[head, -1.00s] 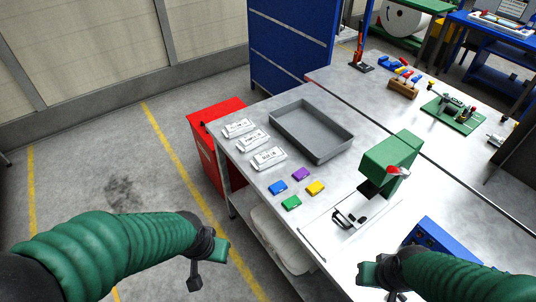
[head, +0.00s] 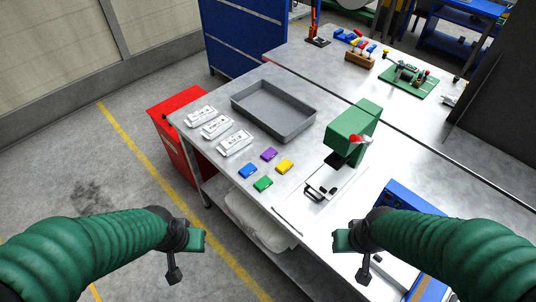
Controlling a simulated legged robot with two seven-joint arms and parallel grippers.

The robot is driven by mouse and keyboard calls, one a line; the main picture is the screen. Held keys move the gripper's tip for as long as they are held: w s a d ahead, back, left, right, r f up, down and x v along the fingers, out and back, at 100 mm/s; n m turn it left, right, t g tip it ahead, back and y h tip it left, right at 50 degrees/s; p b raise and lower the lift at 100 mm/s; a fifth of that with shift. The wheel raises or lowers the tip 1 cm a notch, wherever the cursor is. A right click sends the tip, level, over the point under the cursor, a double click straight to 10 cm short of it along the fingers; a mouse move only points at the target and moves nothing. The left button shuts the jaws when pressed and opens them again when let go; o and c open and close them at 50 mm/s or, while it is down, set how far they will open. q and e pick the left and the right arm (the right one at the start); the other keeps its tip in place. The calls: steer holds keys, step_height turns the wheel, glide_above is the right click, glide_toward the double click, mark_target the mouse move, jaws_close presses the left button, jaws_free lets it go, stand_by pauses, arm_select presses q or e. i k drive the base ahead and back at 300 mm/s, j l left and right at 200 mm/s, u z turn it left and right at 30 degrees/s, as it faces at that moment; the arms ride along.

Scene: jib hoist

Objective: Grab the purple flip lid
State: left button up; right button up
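The purple flip lid (head: 269,154) lies flat on the grey metal workbench (head: 300,184). It is grouped with a blue lid (head: 248,171), a green lid (head: 263,184) and a yellow lid (head: 285,167). My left gripper (head: 187,262) hangs over the floor, off the bench's near left edge, apart from the lids. My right gripper (head: 352,262) is over the near part of the bench, below and right of the lids. Nothing shows held in either one. The finger gaps are not clear from this angle.
Three white cases (head: 217,126) lie left of a grey tray (head: 244,101). A green press (head: 352,130) with a red handle stands right of the lids. A blue box (head: 391,198) is near my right arm. A red cabinet (head: 166,106) stands beyond the bench's left edge.

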mark_target(270, 153)
steer(key=i+j, duration=0.35)
steer(key=i+j+u, duration=0.1)
steer(key=i+j, duration=0.25)
steer(key=i, duration=0.15)
steer(key=i+j, duration=0.3)
steer(key=i, duration=0.15)
steer(key=u, duration=0.05)
